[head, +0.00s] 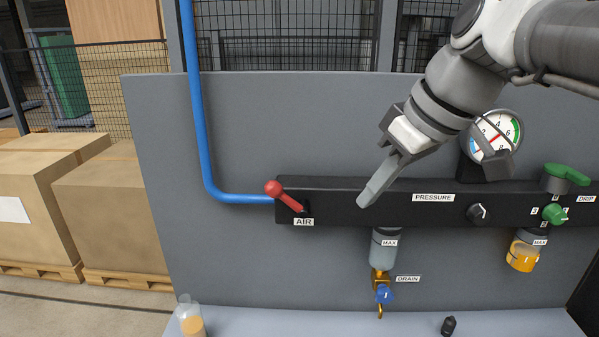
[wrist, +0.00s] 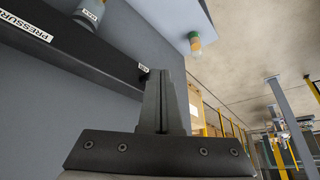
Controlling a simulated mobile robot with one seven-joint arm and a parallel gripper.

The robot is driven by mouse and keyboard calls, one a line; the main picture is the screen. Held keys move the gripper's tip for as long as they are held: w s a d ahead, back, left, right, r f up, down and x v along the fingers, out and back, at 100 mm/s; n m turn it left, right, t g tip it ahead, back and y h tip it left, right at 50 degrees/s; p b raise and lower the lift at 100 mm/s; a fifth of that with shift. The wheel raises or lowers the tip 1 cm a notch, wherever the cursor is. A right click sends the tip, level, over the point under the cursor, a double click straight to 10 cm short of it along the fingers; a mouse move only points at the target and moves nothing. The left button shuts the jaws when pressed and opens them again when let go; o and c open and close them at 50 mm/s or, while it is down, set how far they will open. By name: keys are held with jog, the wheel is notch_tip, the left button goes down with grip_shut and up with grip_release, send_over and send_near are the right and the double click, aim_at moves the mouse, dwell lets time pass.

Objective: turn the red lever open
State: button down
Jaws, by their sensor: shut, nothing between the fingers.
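The red lever (head: 285,195) sits at the left end of the black bar (head: 340,212) in the head view, above the AIR label (head: 304,222). Its round knob points up and to the left, and its other end meets the bar. My gripper (head: 364,203) is shut and empty, to the right of the lever and in front of the bar, apart from the lever. In the wrist view my closed fingers (wrist: 158,85) point toward the bar's end by the AIR label (wrist: 143,67). The lever itself cannot be made out there.
A blue hose (head: 203,120) runs down to the bar's left end. A clear bowl with a brass drain valve (head: 381,280) hangs below my gripper. A gauge (head: 495,136), a black knob (head: 477,213) and green valves (head: 556,213) lie to the right. A bottle (head: 191,317) stands on the ledge.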

jog(key=w+a+r+n+g+y, duration=0.15)
jog(key=w+a+r+n, duration=0.25)
jog(key=w+r+n, duration=0.4)
send_near(270, 184)
jog(key=shift+n+y, duration=0.4)
jog(key=shift+y, duration=0.05)
jog(key=f, duration=0.2)
jog(key=w+a+f, duration=0.1)
jog(key=f, duration=0.3)
jog(key=shift+w+a+f, duration=0.1)
jog(key=shift+w+a, duration=0.15)
jog(key=a+h+p, duration=0.2)
jog(key=p, duration=0.1)
jog(key=shift+a+f+h, duration=0.15)
jog(key=shift+f+h, duration=0.05)
jog(key=shift+h, duration=0.1)
jog(key=shift+w+a+f+n+h+p, duration=0.15)
jog(key=shift+a+f+h+p, duration=0.5)
jog(key=shift+a+f+h, duration=0.35)
jog(key=shift+s+a+f+n+h+p, duration=0.15)
jog(key=shift+a+f+h+p, duration=0.5)
jog(key=shift+f, duration=0.5)
